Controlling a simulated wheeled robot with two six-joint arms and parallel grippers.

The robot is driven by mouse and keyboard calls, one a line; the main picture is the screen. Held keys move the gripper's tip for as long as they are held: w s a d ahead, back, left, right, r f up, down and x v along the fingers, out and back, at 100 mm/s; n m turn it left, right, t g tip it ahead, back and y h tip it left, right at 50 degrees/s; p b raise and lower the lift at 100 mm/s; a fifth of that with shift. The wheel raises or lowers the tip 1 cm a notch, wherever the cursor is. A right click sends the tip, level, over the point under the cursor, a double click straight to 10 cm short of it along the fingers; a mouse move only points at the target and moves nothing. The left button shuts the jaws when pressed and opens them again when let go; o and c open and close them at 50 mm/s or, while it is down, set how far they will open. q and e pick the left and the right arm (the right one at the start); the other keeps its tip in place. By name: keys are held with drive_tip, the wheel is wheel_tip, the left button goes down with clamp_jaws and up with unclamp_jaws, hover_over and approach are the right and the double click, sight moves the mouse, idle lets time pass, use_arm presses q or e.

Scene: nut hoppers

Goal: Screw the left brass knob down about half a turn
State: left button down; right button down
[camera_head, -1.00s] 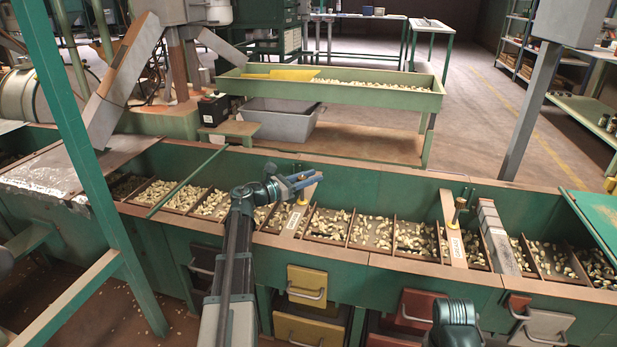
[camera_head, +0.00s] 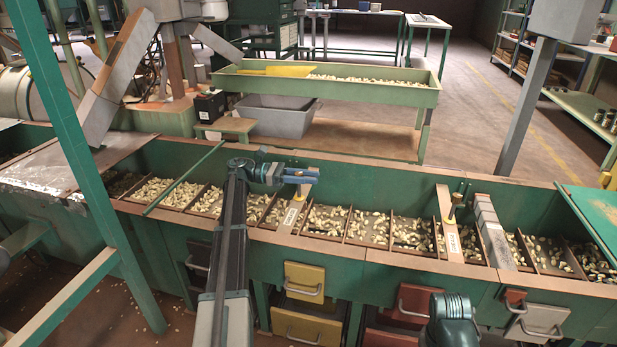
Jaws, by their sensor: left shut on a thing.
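The left brass knob (camera_head: 302,190) stands on a wooden divider board (camera_head: 291,214) with a white label, across the long green hopper trough. My left gripper (camera_head: 304,176) reaches in over it from the left, with its blue fingers roughly level and pointing right. It is shut on the knob, and the fingers hide most of it. A second brass knob (camera_head: 456,200) stands upright on another labelled board (camera_head: 449,228) to the right, with no gripper at it. Part of my right arm shows at the bottom right, but its gripper is not visible.
The green trough (camera_head: 400,187) has several compartments of pale nuts. A grey block strip (camera_head: 492,232) lies beside the right board. A green bar (camera_head: 185,178) crosses the trough left of my left arm. A green post (camera_head: 85,190) rises at the left.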

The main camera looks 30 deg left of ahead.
use_arm(q)
drive_tip(key=shift+d+m+g, duration=0.1)
drive_tip(key=shift+m+g, duration=0.3)
drive_tip(key=shift+g, duration=0.2)
drive_tip(key=c, duration=0.6)
unclamp_jaws()
